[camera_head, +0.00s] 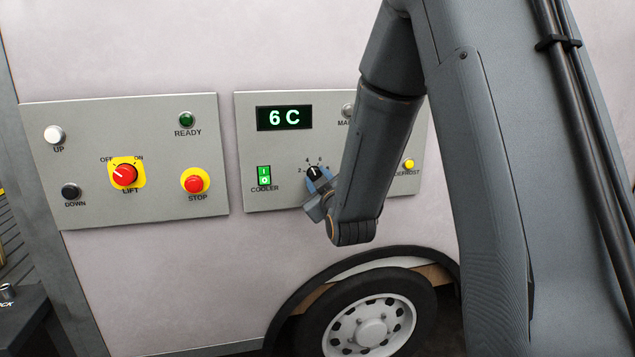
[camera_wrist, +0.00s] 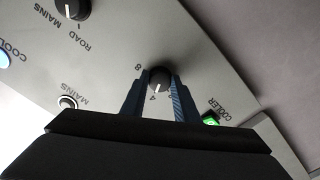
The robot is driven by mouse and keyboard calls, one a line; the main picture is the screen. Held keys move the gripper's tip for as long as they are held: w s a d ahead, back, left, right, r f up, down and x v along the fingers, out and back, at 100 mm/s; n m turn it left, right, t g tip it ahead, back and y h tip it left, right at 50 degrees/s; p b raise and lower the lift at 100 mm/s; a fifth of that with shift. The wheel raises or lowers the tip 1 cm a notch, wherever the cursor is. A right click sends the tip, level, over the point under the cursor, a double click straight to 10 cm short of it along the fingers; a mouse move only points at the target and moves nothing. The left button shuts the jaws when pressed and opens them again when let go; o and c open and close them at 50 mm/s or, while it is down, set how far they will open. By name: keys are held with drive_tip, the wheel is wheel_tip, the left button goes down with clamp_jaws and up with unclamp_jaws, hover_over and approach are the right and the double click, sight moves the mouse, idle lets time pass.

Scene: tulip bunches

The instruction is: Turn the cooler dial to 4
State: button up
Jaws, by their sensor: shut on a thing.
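The cooler dial (camera_head: 313,172) is a small black knob on the right-hand grey panel (camera_head: 335,100), with numbers around it. My gripper (camera_head: 318,183) is at the dial, and its blue fingers cover part of the dial's rim. In the wrist view the dial (camera_wrist: 159,77) sits between the two fingertips of my gripper (camera_wrist: 159,92), which is shut on it. The dial's white mark points toward the figure 4 there, but the exact alignment is hard to tell. The display (camera_head: 284,117) reads 6 C. The green cooler switch (camera_head: 264,177) is lit.
The left panel (camera_head: 130,105) holds a red lift switch (camera_head: 124,175), a red stop button (camera_head: 194,183) and other buttons. A yellow defrost button (camera_head: 409,164) is right of my arm. A road/mains knob (camera_wrist: 72,8) shows in the wrist view. A wheel (camera_head: 370,331) is below.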

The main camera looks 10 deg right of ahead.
idle(0.5)
drive_tip(key=o, duration=1.1)
drive_tip(key=shift+c, duration=0.2)
drive_tip(key=s+b, duration=0.1)
drive_tip(key=s, duration=0.6)
drive_tip(key=shift+s+b, duration=0.3)
drive_tip(key=shift+s, duration=0.1)
